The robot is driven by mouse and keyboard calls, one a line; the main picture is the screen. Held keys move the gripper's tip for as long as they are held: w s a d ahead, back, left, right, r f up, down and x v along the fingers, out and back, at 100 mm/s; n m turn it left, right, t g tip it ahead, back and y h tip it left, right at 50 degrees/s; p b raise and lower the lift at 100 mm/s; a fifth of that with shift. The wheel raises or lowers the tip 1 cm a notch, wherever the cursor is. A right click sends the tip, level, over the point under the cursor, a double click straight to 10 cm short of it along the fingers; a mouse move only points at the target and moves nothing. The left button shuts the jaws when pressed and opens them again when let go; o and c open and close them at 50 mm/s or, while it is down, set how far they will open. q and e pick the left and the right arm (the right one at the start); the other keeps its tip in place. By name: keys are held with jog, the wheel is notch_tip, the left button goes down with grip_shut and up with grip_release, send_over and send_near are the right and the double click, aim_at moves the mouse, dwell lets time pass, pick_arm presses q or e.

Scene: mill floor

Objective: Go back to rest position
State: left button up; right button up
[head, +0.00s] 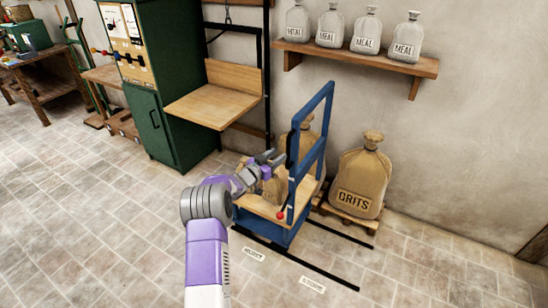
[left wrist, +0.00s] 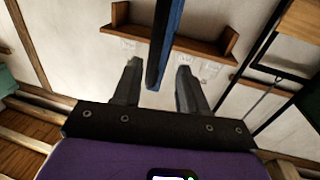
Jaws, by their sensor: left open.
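My left gripper (head: 274,156) is open, at the end of my purple and grey arm that reaches in from the bottom. It is over the wooden platform of a blue-framed stand (head: 325,104), close to the frame's upright. In the left wrist view its two spread fingers (left wrist: 158,85) have nothing gripped between them. A blue bar (left wrist: 164,40) of the frame shows in the gap; I cannot tell how far beyond the fingertips it is. A sack behind the gripper is partly hidden. My right gripper is not in view.
A red-knobbed lever (head: 281,215) is at the stand's front. A grits sack (head: 361,178) sits on a pallet to the right. A wall shelf (head: 350,56) holds several meal sacks. A green cabinet (head: 160,125) stands at left. The floor (head: 90,220) at left is clear.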

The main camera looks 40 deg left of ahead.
pick_arm(q)
jog(key=shift+s, duration=0.5)
jog(key=s+d+f+n+g, duration=0.2)
jog(key=s+d+f+g, duration=0.2)
jog(key=d+f, duration=0.65)
jog(key=s+d+f+n+g, duration=0.25)
jog(key=s+d+f, duration=0.25)
jog(key=d+f, duration=0.6)
jog(key=s+d+f+g+h, duration=0.1)
jog(key=s+d+f+g, duration=0.1)
jog(key=s+d, duration=0.3)
jog(key=s+d+f+g, duration=0.3)
jog(key=s+d+g, duration=0.2)
jog(key=s, duration=0.9)
jog(key=s+d+f+g+h, duration=0.1)
jog(key=s+d+f+g, duration=0.2)
jog(key=s+d, duration=0.4)
jog(key=shift+s+f+m+g+h, duration=0.15)
jog(key=shift+s+m+g+h, duration=0.25)
jog(key=shift+s, duration=0.8)
